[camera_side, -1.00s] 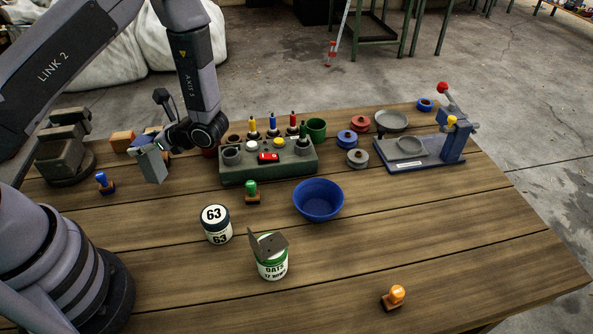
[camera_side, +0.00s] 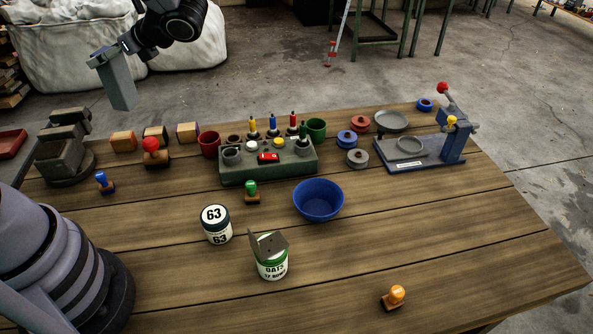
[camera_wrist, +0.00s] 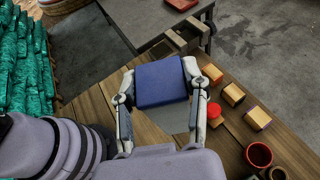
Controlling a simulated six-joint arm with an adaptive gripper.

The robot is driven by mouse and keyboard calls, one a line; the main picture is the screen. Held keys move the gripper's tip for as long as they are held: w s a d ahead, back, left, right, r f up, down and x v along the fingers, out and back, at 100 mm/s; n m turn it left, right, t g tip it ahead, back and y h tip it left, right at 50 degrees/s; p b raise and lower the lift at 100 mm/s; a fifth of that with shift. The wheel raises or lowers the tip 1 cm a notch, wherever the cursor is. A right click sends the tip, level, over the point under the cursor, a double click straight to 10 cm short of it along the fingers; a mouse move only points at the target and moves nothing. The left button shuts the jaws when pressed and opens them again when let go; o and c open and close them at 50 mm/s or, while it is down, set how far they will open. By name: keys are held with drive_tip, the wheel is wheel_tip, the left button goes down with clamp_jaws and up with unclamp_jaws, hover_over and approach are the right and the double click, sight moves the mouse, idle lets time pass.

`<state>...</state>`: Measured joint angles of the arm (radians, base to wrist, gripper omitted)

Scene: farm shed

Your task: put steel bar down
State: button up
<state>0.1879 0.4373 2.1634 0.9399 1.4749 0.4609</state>
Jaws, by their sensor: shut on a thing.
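The steel bar (camera_side: 121,88) is a grey rectangular block in the side view, at upper left. It hangs down, slightly tilted, from my gripper (camera_side: 108,54), well above the bench's far left edge and touching nothing below. In the wrist view my gripper (camera_wrist: 160,78) has one finger on each side of the bar, which shows a dark blue face (camera_wrist: 162,84) and a grey face lower down. The fingers are shut on it. The wooden bench (camera_side: 150,260) lies below, its left part partly hidden by my arm.
A dark vise (camera_side: 65,150) stands at the bench's back left, with wooden blocks (camera_side: 122,141) and a red-knobbed stamp (camera_side: 154,152) beside it. A red tray (camera_side: 10,143) lies on a grey side table (camera_wrist: 140,18).

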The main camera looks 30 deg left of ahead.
drive_tip(key=s+d+f+n+g+h, duration=0.25)
drive_tip(key=d+n+h, duration=0.25)
drive_tip(key=d, duration=0.3)
drive_tip(key=s+d+f+n+g+h, duration=0.1)
drive_tip(key=d+f+n+g+h, duration=0.3)
drive_tip(key=d, duration=0.3)
drive_tip(key=s+d+f+n+g+h, duration=0.1)
drive_tip(key=d+n+g+h, duration=0.2)
drive_tip(key=d+n+h, duration=0.4)
drive_tip(key=w+d+r+n+t+h, duration=0.45)
drive_tip(key=w+d+n+t, duration=0.3)
drive_tip(key=d, duration=0.25)
drive_tip(key=w+d+r+n+t+h, duration=0.3)
drive_tip(key=w+d+n+t+h, duration=0.3)
drive_tip(key=d+n, duration=0.35)
wheel_tip(320, 180, down, 11)
drive_tip(key=m, duration=0.1)
drive_tip(key=w+d+f, duration=0.9)
drive_tip(key=w+f, duration=0.2)
drive_tip(key=f, duration=0.2)
drive_tip(key=shift+d+f, duration=0.15)
drive_tip(key=shift+y, duration=0.25)
